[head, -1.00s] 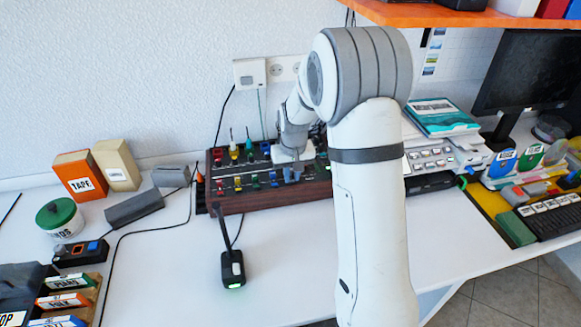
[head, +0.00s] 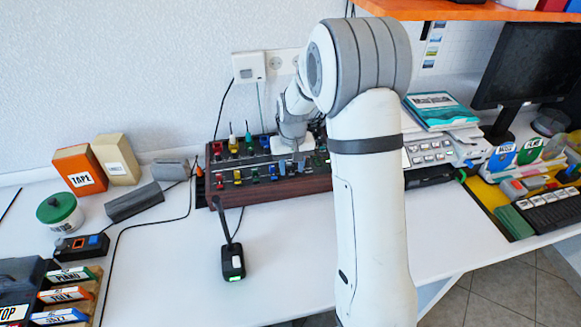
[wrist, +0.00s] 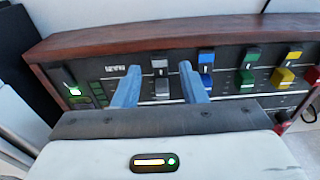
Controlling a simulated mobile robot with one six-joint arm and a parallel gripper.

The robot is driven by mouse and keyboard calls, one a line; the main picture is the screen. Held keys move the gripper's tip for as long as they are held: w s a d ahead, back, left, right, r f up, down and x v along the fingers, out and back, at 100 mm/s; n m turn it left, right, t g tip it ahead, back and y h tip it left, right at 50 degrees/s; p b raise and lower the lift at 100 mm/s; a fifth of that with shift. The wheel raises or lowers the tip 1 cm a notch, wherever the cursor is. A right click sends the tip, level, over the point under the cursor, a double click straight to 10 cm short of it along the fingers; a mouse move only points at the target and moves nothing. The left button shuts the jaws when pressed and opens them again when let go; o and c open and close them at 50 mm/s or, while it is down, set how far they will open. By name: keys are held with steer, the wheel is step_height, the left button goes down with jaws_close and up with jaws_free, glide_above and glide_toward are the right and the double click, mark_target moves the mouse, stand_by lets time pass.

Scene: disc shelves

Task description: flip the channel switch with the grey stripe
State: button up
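The channel switch with the grey stripe (wrist: 161,88) is on the sloped black panel of a wood-sided console (head: 290,187). A second grey cap (wrist: 159,63) sits in line beyond it. My gripper (wrist: 160,70) has its two blue fingers apart, one on each side of the grey switch column. I cannot tell whether either finger touches the switch. In the head view, my gripper (head: 291,166) is over the right part of the console, and my arm hides the grey switch there.
Blue (wrist: 206,57), green (wrist: 250,54) and yellow (wrist: 292,52) switches stand in rows to the right in the wrist view. A lit green switch (wrist: 74,91) is at the left. A black device with an antenna (head: 232,262) stands before the console. Bare white table lies in front.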

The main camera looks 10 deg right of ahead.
mark_target(292, 175)
steer(key=r, duration=0.6)
steer(key=shift+s+r, duration=0.3)
steer(key=shift+s, duration=0.05)
steer(key=shift+r, duration=0.3)
steer(key=s+r+p, duration=0.2)
steer(key=s+r, duration=0.3)
steer(key=s, duration=0.9)
steer(key=s+r+t+p, duration=0.1)
steer(key=s+r, duration=0.5)
steer(key=s, duration=0.8)
steer(key=shift+a+p, duration=0.2)
steer(key=shift+p, duration=0.6)
steer(key=shift+w, duration=0.1)
steer(key=shift+c, duration=0.5)
